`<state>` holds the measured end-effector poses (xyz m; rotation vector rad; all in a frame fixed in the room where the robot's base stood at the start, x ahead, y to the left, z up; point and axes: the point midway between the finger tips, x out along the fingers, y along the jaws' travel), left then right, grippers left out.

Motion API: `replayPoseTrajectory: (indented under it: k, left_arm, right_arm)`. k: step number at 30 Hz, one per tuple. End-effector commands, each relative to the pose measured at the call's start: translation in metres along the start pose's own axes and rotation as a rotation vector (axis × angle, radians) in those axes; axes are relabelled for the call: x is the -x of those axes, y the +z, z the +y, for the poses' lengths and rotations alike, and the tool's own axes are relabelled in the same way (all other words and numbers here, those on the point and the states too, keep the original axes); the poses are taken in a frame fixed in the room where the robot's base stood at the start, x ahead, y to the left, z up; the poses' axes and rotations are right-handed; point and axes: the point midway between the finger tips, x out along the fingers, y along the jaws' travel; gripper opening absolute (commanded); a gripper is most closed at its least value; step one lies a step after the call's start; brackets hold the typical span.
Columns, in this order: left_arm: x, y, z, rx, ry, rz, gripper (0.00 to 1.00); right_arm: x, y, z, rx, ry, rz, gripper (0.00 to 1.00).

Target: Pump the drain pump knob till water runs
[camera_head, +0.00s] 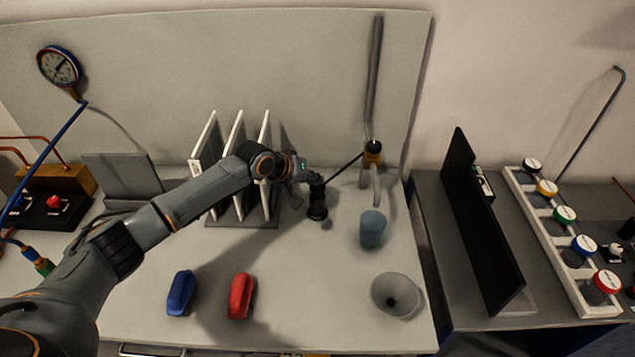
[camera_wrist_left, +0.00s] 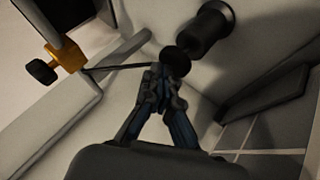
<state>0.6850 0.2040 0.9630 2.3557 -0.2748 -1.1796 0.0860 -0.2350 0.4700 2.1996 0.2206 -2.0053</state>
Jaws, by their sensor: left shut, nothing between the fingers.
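The drain pump (camera_head: 317,211) is a small black cylinder on the bench with a black round knob (camera_head: 315,180) at its top. In the left wrist view the knob (camera_wrist_left: 177,60) is a dark disc beside the black cylinder (camera_wrist_left: 206,30). My left gripper (camera_head: 299,198) is shut and empty, close beside the pump on its left. In the wrist view its fingertips (camera_wrist_left: 163,72) lie right at the knob; I cannot tell whether they touch. A dark rod runs from the knob area to the orange fitting (camera_head: 372,148) with a downward spout (camera_head: 376,189). I see no running water.
A blue-grey cup (camera_head: 372,229) stands below the spout and a grey funnel (camera_head: 397,295) in front. Upright panels in a rack (camera_head: 238,214) stand close behind my left arm. Blue (camera_head: 181,293) and red (camera_head: 242,296) pieces lie at the front. A black panel (camera_head: 480,220) stands right.

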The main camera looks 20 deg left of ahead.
Motion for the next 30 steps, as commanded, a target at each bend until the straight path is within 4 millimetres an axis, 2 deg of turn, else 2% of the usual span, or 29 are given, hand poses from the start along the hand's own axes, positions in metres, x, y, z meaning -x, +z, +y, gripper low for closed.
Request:
replayPoseTrajectory:
  k: [30]
  left_arm:
    - [-0.0073,0.0072,-0.0057,0.001,-0.003,-0.006,0.00]
  right_arm:
    - [-0.0031,-0.0002,-0.0014,-0.001,-0.002,0.001,0.58]
